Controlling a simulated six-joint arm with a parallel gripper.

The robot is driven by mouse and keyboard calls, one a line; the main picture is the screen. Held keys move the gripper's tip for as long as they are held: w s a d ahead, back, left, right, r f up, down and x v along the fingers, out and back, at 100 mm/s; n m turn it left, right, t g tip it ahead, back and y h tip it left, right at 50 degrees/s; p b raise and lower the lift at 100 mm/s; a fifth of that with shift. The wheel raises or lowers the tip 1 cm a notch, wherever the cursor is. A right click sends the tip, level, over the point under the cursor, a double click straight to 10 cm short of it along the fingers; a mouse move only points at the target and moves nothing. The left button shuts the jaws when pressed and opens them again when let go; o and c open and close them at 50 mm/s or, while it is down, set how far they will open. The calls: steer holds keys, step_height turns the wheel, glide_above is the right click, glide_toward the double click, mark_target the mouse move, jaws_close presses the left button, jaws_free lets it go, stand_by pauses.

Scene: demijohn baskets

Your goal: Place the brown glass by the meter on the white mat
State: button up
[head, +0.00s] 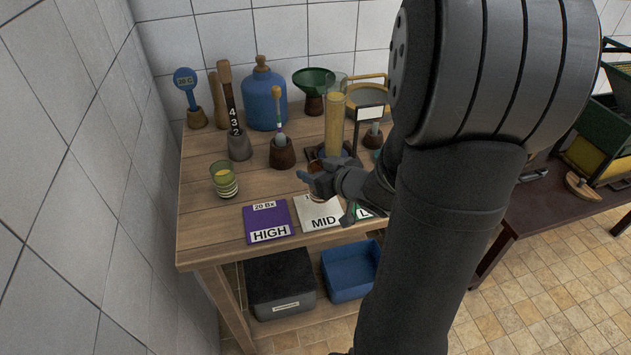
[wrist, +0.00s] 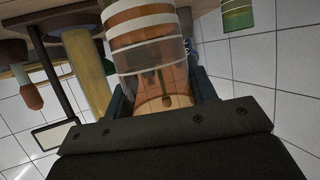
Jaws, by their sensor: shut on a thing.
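The brown glass (wrist: 146,45), clear with pale bands and brown contents, is between my gripper's fingers in the wrist view (wrist: 163,92). My gripper (head: 318,184) is shut on it. In the head view the glass (head: 314,167) is mostly hidden by the gripper. The white mat (head: 318,216), marked MID, lies at the table's front, just below the gripper in the picture. I cannot tell the glass's exact height over the table. A tall cylinder of yellow liquid (head: 334,125), apparently the meter, stands behind the gripper with a blank white sign (head: 370,113) beside it.
A purple HIGH mat (head: 267,223) lies left of the white mat, and a partly hidden green mat (head: 352,214) right of it. A yellow-green glass (head: 224,180) stands at left. A blue demijohn (head: 265,98), a green funnel (head: 313,80) and several tool holders fill the back.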

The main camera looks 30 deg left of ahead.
steer(key=shift+a+f, duration=0.2)
steer(key=shift+f, duration=1.95)
steer(key=o, duration=1.2)
steer(key=shift+f, duration=0.15)
steer(key=shift+r, duration=0.25)
steer(key=v, duration=1.2)
steer(key=shift+s+f, duration=0.1)
